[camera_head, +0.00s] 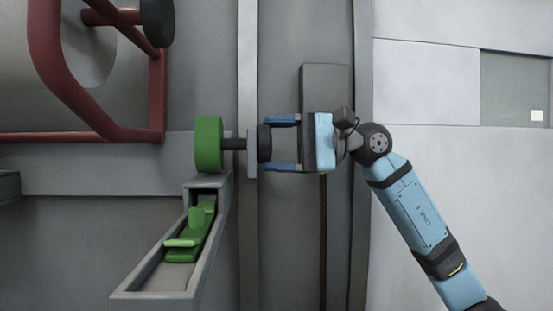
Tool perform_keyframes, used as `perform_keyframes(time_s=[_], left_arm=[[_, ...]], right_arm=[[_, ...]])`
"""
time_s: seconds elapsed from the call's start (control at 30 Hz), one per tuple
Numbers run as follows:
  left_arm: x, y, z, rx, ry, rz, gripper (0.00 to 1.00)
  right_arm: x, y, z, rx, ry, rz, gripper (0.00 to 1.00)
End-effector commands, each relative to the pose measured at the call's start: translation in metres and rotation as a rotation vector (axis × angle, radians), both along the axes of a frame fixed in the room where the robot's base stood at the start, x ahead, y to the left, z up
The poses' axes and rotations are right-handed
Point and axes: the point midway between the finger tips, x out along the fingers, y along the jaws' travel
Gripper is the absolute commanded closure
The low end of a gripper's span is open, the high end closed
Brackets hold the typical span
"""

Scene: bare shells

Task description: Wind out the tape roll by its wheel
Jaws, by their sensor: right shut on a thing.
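A green roll (209,145), which looks like the tape roll, sits left of centre on a short dark axle. The axle runs right through a thin grey upright plate (251,150) to a dark wheel (264,144). My right gripper (272,143) reaches in from the right, and its two blue fingers are shut on the wheel, one on its upper edge and one on its lower edge. A green stepped piece (192,236) lies in a grey trough (146,291) below the roll; I cannot tell if it joins the roll. My left gripper is not in view.
A dark red tube frame (85,101) with a black round end (157,22) stands at the upper left. A flat grey block (325,82) lies behind my right gripper. Pale panels (426,82) at the right look clear.

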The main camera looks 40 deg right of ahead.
Motion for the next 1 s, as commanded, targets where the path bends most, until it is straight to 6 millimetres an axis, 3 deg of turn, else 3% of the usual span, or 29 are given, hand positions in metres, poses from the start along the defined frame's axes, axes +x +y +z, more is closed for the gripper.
perform_keyframes(time_s=[0.5,1.0], left_arm=[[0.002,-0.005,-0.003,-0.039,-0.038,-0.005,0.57],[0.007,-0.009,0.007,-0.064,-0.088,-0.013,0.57]], right_arm=[[0.0,0.0,-0.002,-0.22,-0.361,0.001,0.56],[0.0,0.0,-0.001,-0.297,-0.484,0.0,0.56]])
